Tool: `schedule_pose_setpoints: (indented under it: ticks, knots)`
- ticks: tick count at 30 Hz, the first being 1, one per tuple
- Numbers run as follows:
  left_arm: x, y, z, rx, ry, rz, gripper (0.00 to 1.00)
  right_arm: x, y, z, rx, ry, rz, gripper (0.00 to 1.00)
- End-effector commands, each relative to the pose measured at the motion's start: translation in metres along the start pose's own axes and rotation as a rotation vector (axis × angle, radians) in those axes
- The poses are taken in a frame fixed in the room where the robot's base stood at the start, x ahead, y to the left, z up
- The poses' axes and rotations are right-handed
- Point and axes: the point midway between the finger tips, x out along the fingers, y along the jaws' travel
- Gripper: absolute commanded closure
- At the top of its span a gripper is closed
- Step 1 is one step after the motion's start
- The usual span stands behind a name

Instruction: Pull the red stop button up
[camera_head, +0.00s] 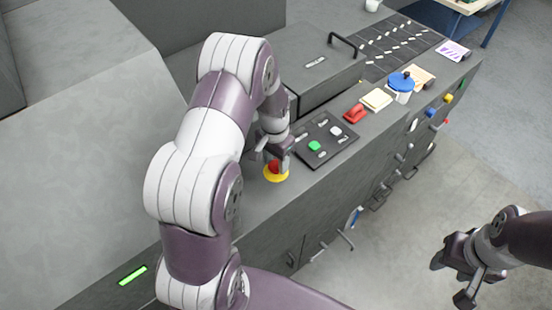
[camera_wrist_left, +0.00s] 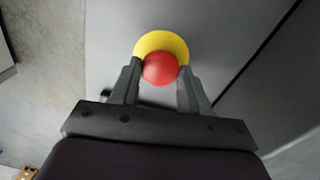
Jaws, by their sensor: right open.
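The red stop button (camera_head: 273,167) sits on a yellow round base (camera_head: 276,177) on the grey console top, near its front edge. My left gripper (camera_head: 279,160) reaches down over it from above. In the left wrist view the red button (camera_wrist_left: 160,69) is between the two fingertips (camera_wrist_left: 159,72), one on each side, with no clear gap. The yellow base (camera_wrist_left: 160,41) shows behind it. My arm and gripper partly hide the button in the head view. My right gripper (camera_head: 462,276) is open and empty, over the floor at the lower right.
A dark panel (camera_head: 326,139) with a green button (camera_head: 314,146) and a white one (camera_head: 336,131) is right of the stop button. Beyond are a red object (camera_head: 354,113), a pale block (camera_head: 376,99) and a blue-lidded pot (camera_head: 400,85). A raised grey box (camera_head: 314,73) stands behind.

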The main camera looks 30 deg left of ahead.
Motion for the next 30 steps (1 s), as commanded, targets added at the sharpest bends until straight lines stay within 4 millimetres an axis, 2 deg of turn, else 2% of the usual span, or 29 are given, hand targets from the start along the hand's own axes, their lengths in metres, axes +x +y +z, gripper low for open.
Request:
schedule_pose_setpoints:
  ticks: [4, 9, 15, 16, 18, 27, 30]
  knots:
    - [0.000, -0.001, -0.001, 0.001, 0.004, -0.003, 1.00, 0.000, 0.000, 0.000, 0.000, 0.000, 0.000, 0.53]
    - [-0.015, 0.000, -0.001, 0.000, 0.003, -0.002, 1.00, -0.008, 0.000, -0.001, 0.000, 0.000, 0.000, 0.53]
    - [-0.015, 0.000, -0.001, 0.000, 0.004, -0.003, 1.00, -0.006, 0.000, -0.001, 0.000, 0.000, 0.000, 0.53]
    - [-0.015, 0.000, -0.001, 0.000, 0.005, -0.003, 0.52, -0.006, 0.000, -0.001, 0.000, 0.000, 0.000, 0.53]
    - [-0.015, 0.000, -0.002, 0.000, 0.005, -0.003, 0.29, -0.006, 0.000, -0.001, 0.000, 0.000, 0.000, 0.53]
    - [-0.015, 0.000, -0.001, 0.000, 0.004, -0.003, 0.29, -0.005, 0.000, -0.001, 0.000, 0.000, 0.000, 0.53]
    - [-0.025, -0.001, -0.002, 0.000, 0.008, -0.004, 0.29, 0.000, 0.000, 0.000, 0.000, 0.000, 0.000, 0.53]
